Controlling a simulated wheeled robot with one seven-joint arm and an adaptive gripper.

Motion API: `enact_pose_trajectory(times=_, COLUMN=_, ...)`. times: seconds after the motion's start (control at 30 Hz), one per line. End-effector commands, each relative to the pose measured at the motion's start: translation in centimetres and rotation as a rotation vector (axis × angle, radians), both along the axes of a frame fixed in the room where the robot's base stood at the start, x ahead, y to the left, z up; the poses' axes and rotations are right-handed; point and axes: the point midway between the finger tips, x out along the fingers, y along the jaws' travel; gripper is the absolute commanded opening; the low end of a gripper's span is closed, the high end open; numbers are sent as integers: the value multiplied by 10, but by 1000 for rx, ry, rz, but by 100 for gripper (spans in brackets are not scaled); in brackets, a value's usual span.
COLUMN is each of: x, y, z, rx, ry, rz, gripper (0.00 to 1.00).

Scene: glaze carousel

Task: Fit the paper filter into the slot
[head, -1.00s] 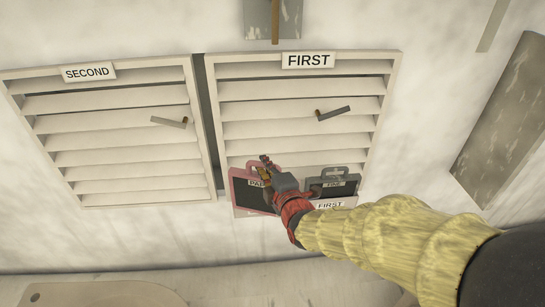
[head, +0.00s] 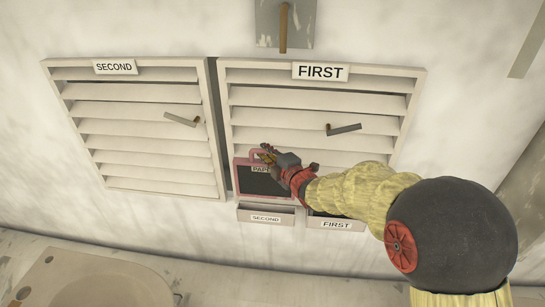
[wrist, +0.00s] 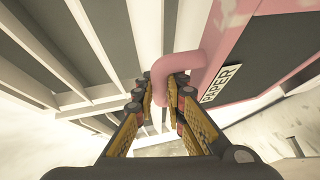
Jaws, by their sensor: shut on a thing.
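The paper filter (head: 264,181) is a dark panel in a pink frame with a loop handle and a PAPER label. It hangs in front of the lower left of the FIRST louvred panel, its lower edge just above the slot holder marked SECOND (head: 266,217). My gripper (head: 266,154) is shut on its handle. In the wrist view my fingers (wrist: 166,88) close around the pink loop, and the paper filter's frame (wrist: 236,65) extends to the right. The slot holder marked FIRST (head: 337,224) is to the right, partly hidden by my arm.
The louvred panels FIRST (head: 275,97) and SECOND (head: 140,108) are side by side on the pale wall, each with a protruding handle (head: 344,129). A basin (head: 95,275) is at lower left. A plate with a brown bar (head: 284,25) is above.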

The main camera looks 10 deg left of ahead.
Motion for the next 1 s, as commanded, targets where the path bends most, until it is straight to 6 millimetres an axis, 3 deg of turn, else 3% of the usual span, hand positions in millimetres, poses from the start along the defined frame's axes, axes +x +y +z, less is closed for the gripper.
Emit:
enact_pose_trajectory(times=0.6, x=0, y=-1, z=-1, rx=1, ry=-2, rz=-3, gripper=0)
enact_pose_trajectory(times=1.0, x=0, y=-1, z=-36, rx=0, ry=-1, rz=-3, gripper=0)
